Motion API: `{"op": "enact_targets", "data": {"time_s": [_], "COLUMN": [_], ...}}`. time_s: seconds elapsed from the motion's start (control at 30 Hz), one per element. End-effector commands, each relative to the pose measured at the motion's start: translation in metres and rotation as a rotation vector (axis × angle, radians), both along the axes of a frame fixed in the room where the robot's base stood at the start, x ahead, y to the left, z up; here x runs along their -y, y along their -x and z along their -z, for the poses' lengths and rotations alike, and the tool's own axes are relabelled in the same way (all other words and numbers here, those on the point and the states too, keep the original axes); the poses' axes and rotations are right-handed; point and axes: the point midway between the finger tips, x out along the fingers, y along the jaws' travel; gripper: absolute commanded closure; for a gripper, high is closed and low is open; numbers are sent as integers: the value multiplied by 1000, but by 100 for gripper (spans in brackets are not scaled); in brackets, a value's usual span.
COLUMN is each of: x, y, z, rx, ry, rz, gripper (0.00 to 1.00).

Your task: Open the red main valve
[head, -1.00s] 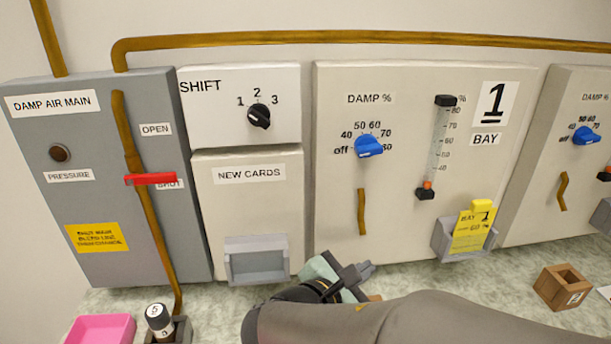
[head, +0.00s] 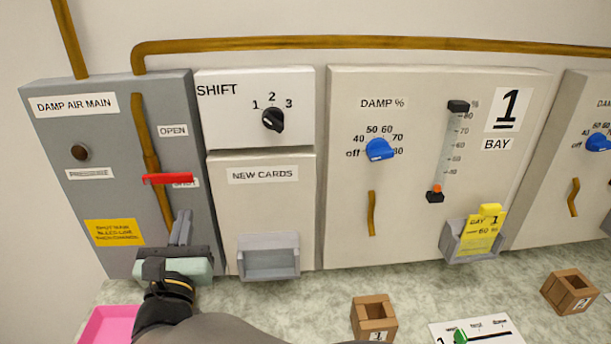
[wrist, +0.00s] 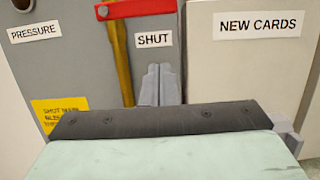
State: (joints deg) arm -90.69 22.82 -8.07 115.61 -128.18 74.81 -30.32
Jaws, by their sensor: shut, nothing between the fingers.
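The red main valve handle (head: 168,179) is a flat bar on the brown vertical pipe of the grey DAMP AIR MAIN panel (head: 110,190). It lies crosswise to the pipe, its right end by the SHUT label; the OPEN label (head: 173,131) is above. In the wrist view the red handle (wrist: 138,9) is at the top edge, partly cut off, above the SHUT label (wrist: 153,39). My gripper (head: 182,218) is in front of the panel, below the handle and apart from it. Its fingers (wrist: 160,72) are shut and empty, pointing at the panel below the SHUT label.
A yellow notice (head: 113,232) is left of my gripper. The NEW CARDS box (head: 262,195) with a grey tray (head: 268,258) stands close on the right. A pink tray (head: 100,325) is at lower left.

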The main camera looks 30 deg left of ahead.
Motion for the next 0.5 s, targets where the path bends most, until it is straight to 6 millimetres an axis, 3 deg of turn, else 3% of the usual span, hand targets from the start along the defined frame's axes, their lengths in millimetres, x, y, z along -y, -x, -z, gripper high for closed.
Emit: {"op": "enact_targets", "data": {"time_s": [0.07,0.1,0.23,0.5], "x": [-8,-7,-6,-6], "y": [-14,-11,-10,-10], "z": [-6,-18,-34,-43], "rx": [1,0,0,0], "ry": [1,-4,-2,0], "rz": [3,-1,1,1], "gripper": [100,100,100,100]}}
